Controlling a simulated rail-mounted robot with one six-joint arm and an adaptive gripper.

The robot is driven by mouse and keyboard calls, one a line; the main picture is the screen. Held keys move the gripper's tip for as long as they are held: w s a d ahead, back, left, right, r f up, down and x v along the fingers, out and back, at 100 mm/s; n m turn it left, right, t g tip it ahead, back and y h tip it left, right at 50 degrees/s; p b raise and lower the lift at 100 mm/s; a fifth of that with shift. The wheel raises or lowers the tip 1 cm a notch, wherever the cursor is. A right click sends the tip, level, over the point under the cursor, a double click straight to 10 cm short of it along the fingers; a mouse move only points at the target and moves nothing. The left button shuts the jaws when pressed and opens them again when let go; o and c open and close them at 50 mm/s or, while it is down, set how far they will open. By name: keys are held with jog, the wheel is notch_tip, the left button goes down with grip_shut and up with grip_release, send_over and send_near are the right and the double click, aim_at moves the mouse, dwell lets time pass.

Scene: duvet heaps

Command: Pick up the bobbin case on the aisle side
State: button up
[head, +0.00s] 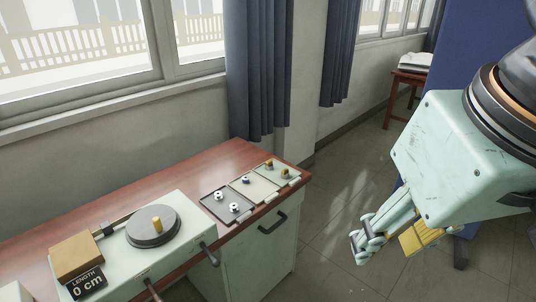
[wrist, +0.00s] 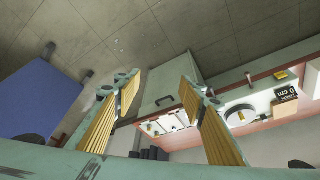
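Small round parts lie in three shallow trays on a red-brown bench in the head view. The left tray (head: 213,202) holds two white parts with dark centres (head: 234,207). The middle tray (head: 262,190) holds a small dark-blue and white part (head: 246,180). The right tray (head: 277,168) holds two brass-coloured parts (head: 285,173). They are too small to tell which is the bobbin case on the aisle side. My gripper (head: 384,243) hangs over the floor, right of the bench and apart from it. In the wrist view my gripper (wrist: 160,84) is open and empty, its fingers spread.
A pale green machine (head: 176,262) with a grey disc (head: 153,226) and a "LENGTH 0 cm" display (head: 87,282) stands on the bench's left. A blue panel (head: 478,50) stands behind my arm. The aisle floor (head: 335,235) is clear.

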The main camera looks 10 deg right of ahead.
jog(key=w+d+m+g+h+p, duration=0.1)
jog(key=w+m+h+p, duration=0.35)
jog(key=w, duration=3.35)
jog(key=w+a+f+m, duration=0.2)
jog(key=w+f, duration=1)
jog(key=w, duration=0.3)
jog(key=w+a+f+m+y+p, duration=0.1)
jog(key=w+a+f+m, duration=0.2)
jog(key=w+f, duration=0.9)
jog(key=w, duration=0.3)
jog(key=shift+a+m, duration=0.25)
jog(key=shift+m, duration=0.1)
jog(key=shift+w+f, duration=0.1)
jog(key=shift+f, duration=0.05)
jog(key=b, duration=0.1)
send_over(285, 170)
jog(key=s+a, duration=0.1)
jog(key=a, duration=0.1)
jog(key=shift+s+d+f, duration=0.1)
jog(key=shift+d+f, duration=0.05)
jog(key=shift+f, duration=3.75)
